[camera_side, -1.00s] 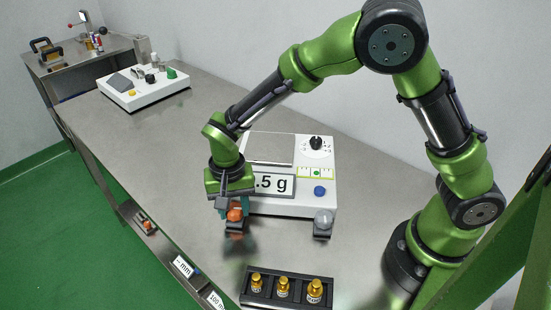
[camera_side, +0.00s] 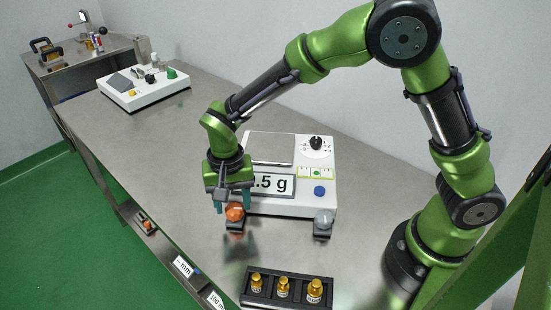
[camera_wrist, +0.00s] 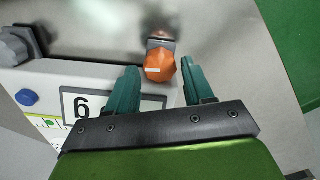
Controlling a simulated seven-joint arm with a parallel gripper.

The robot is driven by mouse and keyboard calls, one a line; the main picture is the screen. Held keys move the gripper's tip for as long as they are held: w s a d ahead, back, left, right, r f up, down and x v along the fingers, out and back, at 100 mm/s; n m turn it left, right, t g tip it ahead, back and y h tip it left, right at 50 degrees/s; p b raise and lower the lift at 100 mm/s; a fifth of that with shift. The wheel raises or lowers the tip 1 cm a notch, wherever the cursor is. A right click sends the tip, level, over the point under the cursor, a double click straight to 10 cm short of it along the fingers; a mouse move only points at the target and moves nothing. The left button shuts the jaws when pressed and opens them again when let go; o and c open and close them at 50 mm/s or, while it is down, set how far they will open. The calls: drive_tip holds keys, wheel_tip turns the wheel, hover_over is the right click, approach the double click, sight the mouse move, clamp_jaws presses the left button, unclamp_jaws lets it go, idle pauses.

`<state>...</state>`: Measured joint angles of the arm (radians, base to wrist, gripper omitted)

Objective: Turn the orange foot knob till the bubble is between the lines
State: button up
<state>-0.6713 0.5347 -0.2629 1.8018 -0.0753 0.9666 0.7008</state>
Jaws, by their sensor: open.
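The orange foot knob (camera_side: 235,213) is under the front left corner of the white scale (camera_side: 290,207). In the wrist view the knob (camera_wrist: 159,65) shows between and a little beyond my two teal fingers. My gripper (camera_side: 233,204) is open, with its fingers apart on either side above the knob and a gap to it. In the wrist view my gripper (camera_wrist: 158,72) holds nothing. The level (camera_side: 316,173) is a pale strip with a green spot on the scale's top right. The spot is too small to place against the lines.
A grey foot knob (camera_side: 323,217) is under the scale's front right corner. A black rack (camera_side: 287,296) with gold-capped vials stands in front. A white device (camera_side: 143,92) stands at the far left. The bench left of my gripper is clear.

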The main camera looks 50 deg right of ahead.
sight(233, 209)
wheel_tip(233, 209, up, 15)
drive_tip(key=shift+o, duration=0.3)
drive_tip(key=shift+f, duration=0.1)
drive_tip(key=shift+o, duration=1.1)
drive_tip(key=shift+s+a, duration=0.15)
drive_tip(key=shift+a, duration=0.1)
drive_tip(key=f+m, duration=0.2)
drive_tip(key=f, duration=0.3)
drive_tip(key=f+m, duration=0.2)
drive_tip(key=f, duration=0.4)
drive_tip(key=f+m, duration=0.2)
drive_tip(key=f, duration=0.4)
drive_tip(key=shift+w+d, duration=0.2)
drive_tip(key=shift+d, duration=0.05)
